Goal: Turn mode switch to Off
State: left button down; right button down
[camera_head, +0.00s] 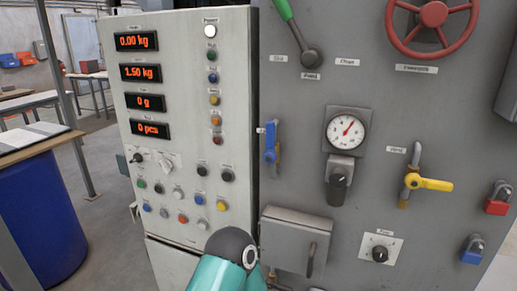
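A light grey control cabinet (190,60) stands at left centre. A small black selector knob (137,158) sits on its lower left face. Another black rotary knob (380,254) sits on a white square plate on the grey machine panel at lower right. Their labels are too small to read, so I cannot tell which one is the mode switch or its setting. A teal and dark part of my arm shows at the bottom centre, in front of the cabinet's lower right edge. Neither gripper is in view.
The cabinet has red displays (140,73) and several buttons (182,218). The grey panel carries a red handwheel (433,14), a green-handled lever (300,35), a gauge (346,130), a blue valve handle (270,142), a yellow one (428,183) and padlocks (473,250). A blue drum (45,215) stands left.

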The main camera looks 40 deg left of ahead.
aim_at(138, 157)
jog(key=u, duration=2.45)
jog(key=k, duration=0.2)
jog(key=z, duration=0.8)
